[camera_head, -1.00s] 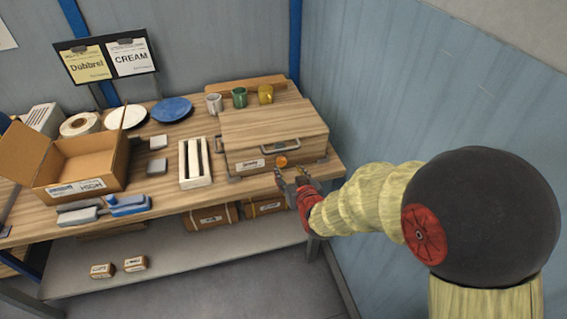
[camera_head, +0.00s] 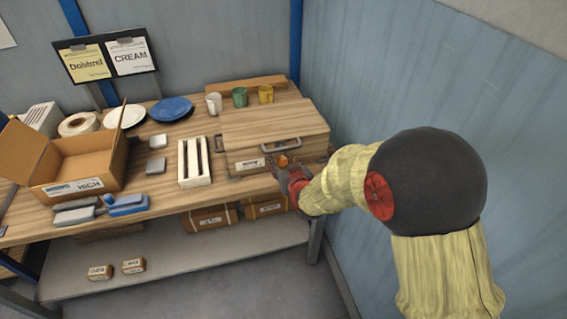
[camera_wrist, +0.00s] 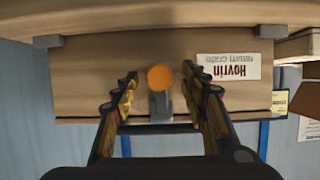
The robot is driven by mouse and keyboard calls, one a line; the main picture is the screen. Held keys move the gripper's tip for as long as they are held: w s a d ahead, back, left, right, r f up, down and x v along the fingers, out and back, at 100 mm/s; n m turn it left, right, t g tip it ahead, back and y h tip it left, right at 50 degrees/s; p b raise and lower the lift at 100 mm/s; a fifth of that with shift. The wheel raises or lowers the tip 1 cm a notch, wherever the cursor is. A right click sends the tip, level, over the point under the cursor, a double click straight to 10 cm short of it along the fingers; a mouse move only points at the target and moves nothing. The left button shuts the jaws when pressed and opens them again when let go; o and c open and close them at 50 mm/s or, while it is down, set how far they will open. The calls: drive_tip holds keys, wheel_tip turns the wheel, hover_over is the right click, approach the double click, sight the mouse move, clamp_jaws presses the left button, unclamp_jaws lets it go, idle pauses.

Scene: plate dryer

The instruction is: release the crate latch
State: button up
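The wooden crate (camera_head: 245,131) stands closed at the right end of the workbench, with a white label on its front. Its latch (camera_head: 283,161) has an orange round knob on the front face. In the wrist view the crate front (camera_wrist: 110,75) appears upside down. There the orange knob of the latch (camera_wrist: 160,77) sits on a grey metal piece. My gripper (camera_wrist: 160,100) is open, with one finger on each side of the knob and visible gaps. In the head view my gripper (camera_head: 281,170) is at the crate's front and partly hides the latch area.
A metal handle (camera_head: 281,145) is on the crate's front, above the knob. A white slotted rack (camera_head: 194,163) stands left of the crate. Mugs (camera_head: 239,97) are behind it, and an open cardboard box (camera_head: 84,165) is at left. The blue wall (camera_head: 420,80) is close on the right.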

drive_tip(key=shift+c, duration=1.1)
drive_tip(key=c, duration=0.8)
drive_tip(key=shift+c, duration=0.3)
drive_tip(key=shift+d+m+y, duration=0.25)
drive_tip(key=shift+m+y, duration=0.55)
drive_tip(key=shift+m, duration=0.4)
drive_tip(key=m+y+p, duration=0.1)
drive_tip(key=m, duration=0.1)
drive_tip(key=m+y+p, duration=0.1)
drive_tip(key=shift+d+f+m, duration=0.15)
drive_tip(key=shift+f+m, duration=0.05)
drive_tip(key=shift+m, duration=0.2)
drive_tip(key=m+y+p, duration=0.1)
drive_tip(key=m+y, duration=0.1)
drive_tip(key=m, duration=0.1)
drive_tip(key=shift+w+f+p, duration=0.1)
drive_tip(key=shift+f+p, duration=0.1)
drive_tip(key=shift+p, duration=0.2)
drive_tip(key=shift+d+f+m+t+y, duration=0.1)
drive_tip(key=shift+m+t+y, duration=0.3)
drive_tip(key=shift+m, duration=0.65)
drive_tip(key=shift+f+m+t+y, duration=0.1)
drive_tip(key=shift+m+y, duration=0.5)
drive_tip(key=shift+m, duration=0.45)
drive_tip(key=shift+r, duration=0.1)
